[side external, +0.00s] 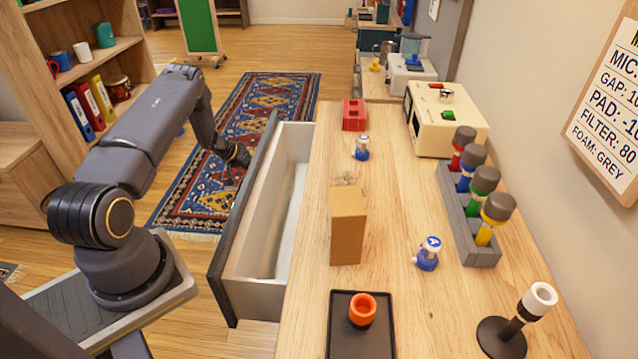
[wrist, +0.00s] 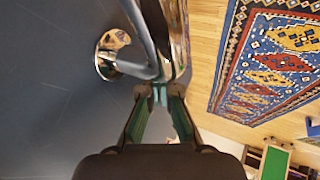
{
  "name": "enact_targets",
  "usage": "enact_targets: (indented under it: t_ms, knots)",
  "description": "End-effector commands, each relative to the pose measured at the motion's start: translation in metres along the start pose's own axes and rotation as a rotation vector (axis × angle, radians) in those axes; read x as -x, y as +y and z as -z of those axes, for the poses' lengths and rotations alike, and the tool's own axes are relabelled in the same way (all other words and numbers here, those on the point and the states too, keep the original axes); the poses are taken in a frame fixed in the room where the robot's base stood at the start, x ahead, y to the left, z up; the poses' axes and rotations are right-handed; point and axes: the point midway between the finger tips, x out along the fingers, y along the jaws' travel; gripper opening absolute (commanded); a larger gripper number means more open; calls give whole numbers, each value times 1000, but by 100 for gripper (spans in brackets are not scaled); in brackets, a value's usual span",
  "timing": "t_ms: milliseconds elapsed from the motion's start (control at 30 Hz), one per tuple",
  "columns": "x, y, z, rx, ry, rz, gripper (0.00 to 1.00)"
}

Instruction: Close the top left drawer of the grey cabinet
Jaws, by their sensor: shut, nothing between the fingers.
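The drawer (side external: 266,207) stands pulled out from the left side of the wood-topped cabinet (side external: 312,290). Its dark grey front faces my arm, and its pale inside looks empty. In the wrist view the drawer front (wrist: 50,90) fills the left side, with a shiny metal handle (wrist: 140,70) on it. My gripper (side external: 233,184) is on the outer side of the front, close to it. In the wrist view my shut fingertips (wrist: 160,95) are beside the handle's bar; I cannot tell whether they touch it. The cabinet's other drawers are hidden.
On the cabinet top are a cardboard box (side external: 348,225), a black tray (side external: 340,325) with an orange cup, a cream machine (side external: 445,120) and a grey rack (side external: 467,225). A patterned rug (side external: 260,100) and open floor lie beyond the drawer. A shelf (side external: 75,60) stands left.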

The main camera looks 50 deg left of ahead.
Motion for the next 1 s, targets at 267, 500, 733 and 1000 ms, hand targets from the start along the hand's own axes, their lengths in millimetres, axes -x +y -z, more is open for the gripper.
enact_targets:
  t_ms: [267, 500, 733, 1000]
  knots:
    - [-26, 50, 0, -2, -1, -5, 0]
    - [-47, 90, 0, -2, -1, -5, 0]
    - [-67, 126, 0, -2, -1, -4, 0]
    - [-83, 157, -1, -2, -1, -2, 0]
